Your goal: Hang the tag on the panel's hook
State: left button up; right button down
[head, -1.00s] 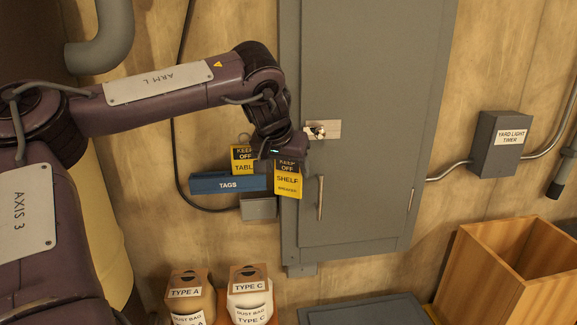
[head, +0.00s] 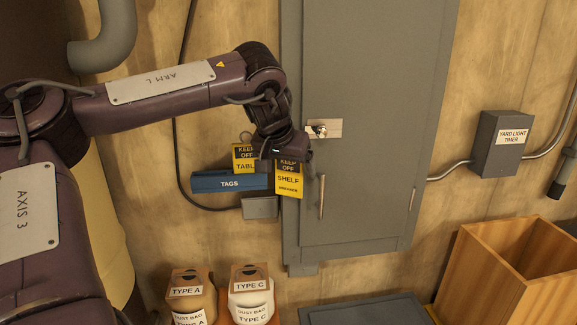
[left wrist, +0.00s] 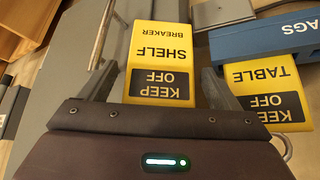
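The yellow and black tag (head: 289,181) reading "KEEP OFF SHELF BREAKER" hangs below my left gripper (head: 287,158), in front of the panel's left edge. The grey panel (head: 365,90) carries a small plate with a shiny metal hook (head: 319,130), up and to the right of the gripper. The hook's exact shape is too small to tell. My right gripper is not in view.
A blue rack marked "TAGS" (head: 210,182) is left of the held tag, with a "TABLE" tag (head: 244,166) at it. The panel has a vertical handle (head: 322,197).

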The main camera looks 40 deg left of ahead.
pick_arm(q)
jog(key=shift+s+r+b, duration=0.2)
jog(key=shift+r+b, duration=0.15)
jog(key=shift+b, duration=0.15)
jog(key=b+v, duration=0.2)
jog(key=v, duration=0.5)
jog(key=shift+b, duration=0.3)
jog(key=shift+f, duration=0.15)
